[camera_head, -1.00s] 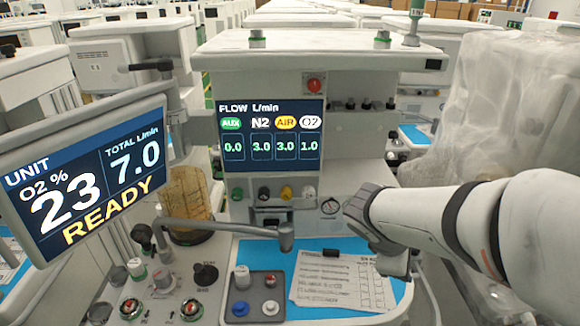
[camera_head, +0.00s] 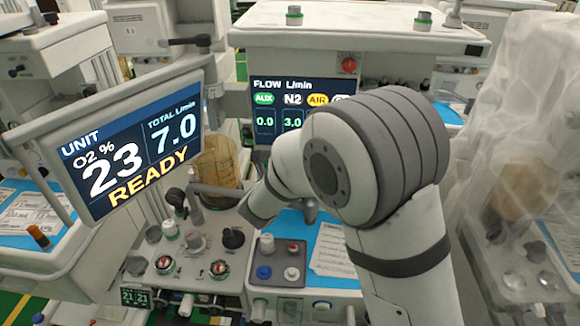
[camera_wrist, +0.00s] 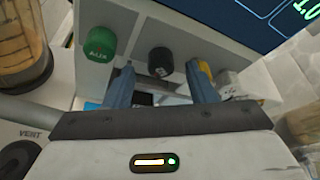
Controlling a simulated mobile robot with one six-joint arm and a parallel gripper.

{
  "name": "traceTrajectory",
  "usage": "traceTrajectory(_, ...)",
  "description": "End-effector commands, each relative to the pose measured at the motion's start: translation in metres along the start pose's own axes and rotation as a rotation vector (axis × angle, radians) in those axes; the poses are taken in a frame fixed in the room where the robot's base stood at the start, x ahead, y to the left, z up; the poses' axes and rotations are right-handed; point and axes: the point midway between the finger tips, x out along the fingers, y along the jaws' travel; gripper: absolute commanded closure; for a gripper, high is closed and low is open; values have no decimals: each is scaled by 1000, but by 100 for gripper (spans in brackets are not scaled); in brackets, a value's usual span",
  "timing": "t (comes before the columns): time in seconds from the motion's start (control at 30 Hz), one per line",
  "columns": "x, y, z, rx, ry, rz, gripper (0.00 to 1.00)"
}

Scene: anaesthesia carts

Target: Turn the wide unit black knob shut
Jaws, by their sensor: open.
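The black knob (camera_wrist: 161,61) is on the front of the wide unit, between the green AUX knob (camera_wrist: 103,40) and a yellow knob (camera_wrist: 206,70) in the wrist view. My gripper (camera_wrist: 162,77) is open, its two blue-grey fingers pointing at the panel. The fingertips lie to the left and right of the black knob; whether they reach around it I cannot tell. No contact is clear. In the head view my arm hides the knob. The flow screen (camera_head: 278,108) shows AUX 0.0 and N2 3.0; its right part is hidden.
The tilted unit display (camera_head: 130,155) reads O2 23, total 7.0, READY. An amber canister (camera_head: 220,163) stands left of the knobs and also shows in the wrist view (camera_wrist: 22,45). A tray of small knobs (camera_head: 280,276) is below. A plastic-draped cart (camera_head: 510,130) stands at the right.

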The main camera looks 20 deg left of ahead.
Motion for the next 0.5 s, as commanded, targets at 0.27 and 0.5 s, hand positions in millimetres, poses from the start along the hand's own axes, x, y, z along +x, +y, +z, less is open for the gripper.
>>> traceTrajectory(0.27, 32, -1, 0, 2, 1, 0, 49)
traceTrajectory(0.5, 35, 0, 0, 3, 1, 0, 49)
